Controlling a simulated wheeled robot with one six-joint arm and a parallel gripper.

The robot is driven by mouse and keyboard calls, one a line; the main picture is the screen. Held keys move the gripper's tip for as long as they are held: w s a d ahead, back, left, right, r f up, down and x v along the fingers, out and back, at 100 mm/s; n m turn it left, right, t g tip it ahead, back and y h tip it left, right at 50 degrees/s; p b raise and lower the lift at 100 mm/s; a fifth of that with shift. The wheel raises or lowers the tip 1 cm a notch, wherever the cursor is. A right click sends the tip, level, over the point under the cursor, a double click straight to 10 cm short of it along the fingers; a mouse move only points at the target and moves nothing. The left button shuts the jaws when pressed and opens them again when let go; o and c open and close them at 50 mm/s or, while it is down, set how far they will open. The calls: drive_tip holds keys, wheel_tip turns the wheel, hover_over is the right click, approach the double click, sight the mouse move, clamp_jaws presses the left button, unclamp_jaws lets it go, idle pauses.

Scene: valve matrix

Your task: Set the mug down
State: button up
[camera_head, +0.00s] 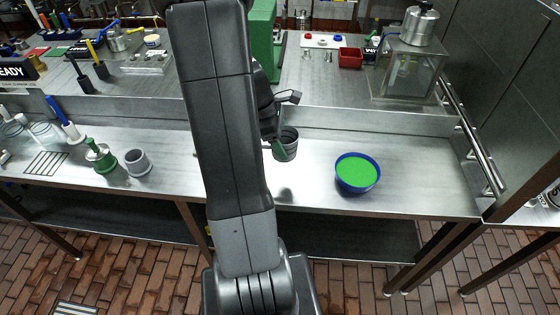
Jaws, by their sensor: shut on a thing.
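A dark grey mug (288,138) hangs just right of my arm, above the front steel counter (310,185). A dark patch like a shadow lies on the counter below it, so the mug looks clear of the surface. My gripper (280,146) is shut on the mug. Most of the gripper and the mug's left side are hidden behind my arm. The mug looks about upright.
A blue bowl with green contents (358,173) stands to the right of the mug. A grey cup (137,162) and a green-based container (101,155) stand on the left. A raised back shelf (330,95) holds a red bin (350,58) and a glass box (408,75).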

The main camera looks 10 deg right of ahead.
drive_tip(key=f, duration=0.5)
drive_tip(key=shift+w+f, duration=0.25)
drive_tip(key=shift+f, duration=2.2)
drive_tip(key=shift+f, duration=0.2)
drive_tip(key=o, duration=0.9)
drive_tip(key=shift+o, duration=0.2)
drive_tip(key=shift+r, duration=0.1)
drive_tip(key=shift+a+r, duration=0.1)
drive_tip(key=shift+r, duration=0.3)
drive_tip(key=v, duration=1.1)
drive_tip(key=shift+r, duration=0.25)
